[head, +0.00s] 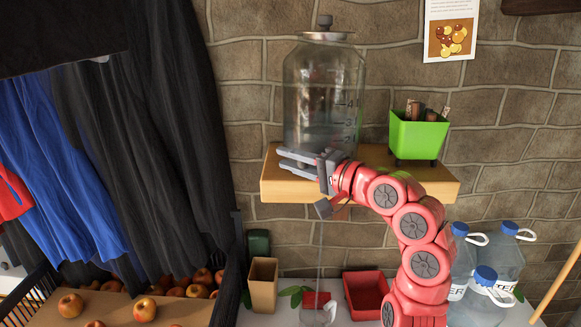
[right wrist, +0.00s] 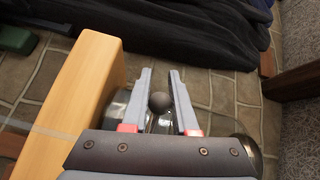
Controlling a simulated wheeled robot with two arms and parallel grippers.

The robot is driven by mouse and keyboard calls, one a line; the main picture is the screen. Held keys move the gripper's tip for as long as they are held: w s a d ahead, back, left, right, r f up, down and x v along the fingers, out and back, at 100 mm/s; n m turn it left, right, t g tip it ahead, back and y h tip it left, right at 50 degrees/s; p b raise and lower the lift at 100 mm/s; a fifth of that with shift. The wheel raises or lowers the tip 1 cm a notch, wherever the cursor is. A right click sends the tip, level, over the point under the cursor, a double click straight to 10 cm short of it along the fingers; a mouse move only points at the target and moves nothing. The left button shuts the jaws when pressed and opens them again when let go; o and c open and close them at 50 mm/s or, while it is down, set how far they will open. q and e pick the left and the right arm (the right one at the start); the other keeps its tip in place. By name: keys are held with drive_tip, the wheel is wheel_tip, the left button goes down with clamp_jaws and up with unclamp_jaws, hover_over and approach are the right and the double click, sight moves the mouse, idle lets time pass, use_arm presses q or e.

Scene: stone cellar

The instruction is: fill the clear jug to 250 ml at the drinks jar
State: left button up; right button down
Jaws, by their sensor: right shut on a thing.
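The glass drinks jar (head: 318,85) with a metal lid stands on a wooden shelf and holds some clear liquid low down. My right gripper (head: 283,160) is at the jar's base, in front of the shelf, shut on the tap lever. In the right wrist view the lever's dark round knob (right wrist: 159,102) sits between the two fingers (right wrist: 160,85). A thin pale stream (head: 321,245) runs straight down below the tap. The clear jug (head: 317,316) stands under it at the bottom edge, partly cut off; its level cannot be read. My left gripper is not in view.
The wooden shelf (head: 440,190) also carries a green pot (head: 418,135). Below are a cardboard box (head: 263,285), a red bin (head: 366,295) and large water bottles (head: 490,265). Apples (head: 145,309) and hanging clothes (head: 60,150) are at left.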

drive_tip(key=shift+s+d+n+g+y+b, duration=0.1)
drive_tip(key=shift+s+n+g+y+b, duration=0.25)
drive_tip(key=shift+n+g+y, duration=0.3)
drive_tip(key=shift+g, duration=0.25)
drive_tip(key=c, duration=0.7)
unclamp_jaws()
drive_tip(key=p+v, duration=0.6)
drive_tip(key=v, duration=1.1)
drive_tip(key=shift+s+d+p, duration=0.1)
drive_tip(key=shift+s+p, duration=0.15)
drive_tip(key=shift+p, duration=0.05)
